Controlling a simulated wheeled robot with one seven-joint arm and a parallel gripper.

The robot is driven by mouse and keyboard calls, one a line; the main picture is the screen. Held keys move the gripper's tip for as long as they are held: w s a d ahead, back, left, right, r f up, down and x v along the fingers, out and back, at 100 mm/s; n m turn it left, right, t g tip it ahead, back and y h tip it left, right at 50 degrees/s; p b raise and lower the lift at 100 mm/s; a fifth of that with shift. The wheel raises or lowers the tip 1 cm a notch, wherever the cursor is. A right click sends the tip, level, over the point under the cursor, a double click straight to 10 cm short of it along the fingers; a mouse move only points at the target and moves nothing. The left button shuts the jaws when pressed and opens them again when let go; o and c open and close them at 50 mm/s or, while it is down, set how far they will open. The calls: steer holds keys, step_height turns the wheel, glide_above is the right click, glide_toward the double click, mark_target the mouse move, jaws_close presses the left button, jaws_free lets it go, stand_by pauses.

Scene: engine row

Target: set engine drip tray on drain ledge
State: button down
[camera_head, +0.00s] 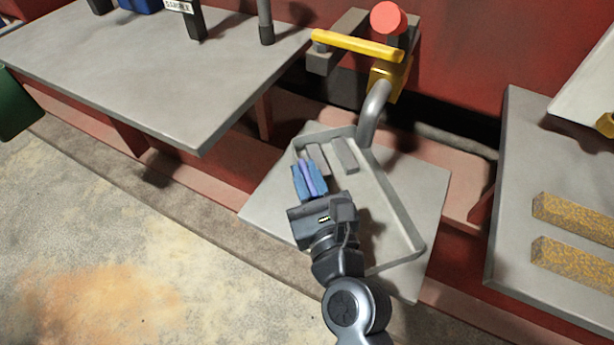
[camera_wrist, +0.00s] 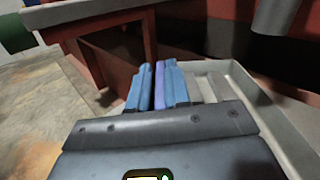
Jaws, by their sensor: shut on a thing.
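The drip tray (camera_head: 397,205) is a shallow grey pan with a raised rim and flat bars at its far end. In the head view it lies within the outline of the flat grey drain ledge (camera_head: 428,190), below a bent grey pipe (camera_head: 374,115). I cannot tell if it rests fully on the ledge. My gripper (camera_head: 309,178) is at the tray's left side, its blue fingers shut on a purple strip (camera_head: 307,177) at the rim. The wrist view shows the strip (camera_wrist: 159,85) between the fingers and the tray's rim (camera_wrist: 272,112) to the right. The strip's lower end is hidden.
A yellow handle (camera_head: 357,45) and a red knob (camera_head: 388,18) stand above the pipe. A grey table (camera_head: 150,75) is at upper left. Another (camera_head: 520,200) at right bears yellow speckled bars (camera_head: 575,218). Bare ledge shows around the tray; open floor (camera_head: 120,270) lies at lower left.

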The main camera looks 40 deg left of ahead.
steer(key=c, duration=1.1)
jaws_free()
steer(key=shift+f, duration=0.1)
steer(key=v, duration=1.2)
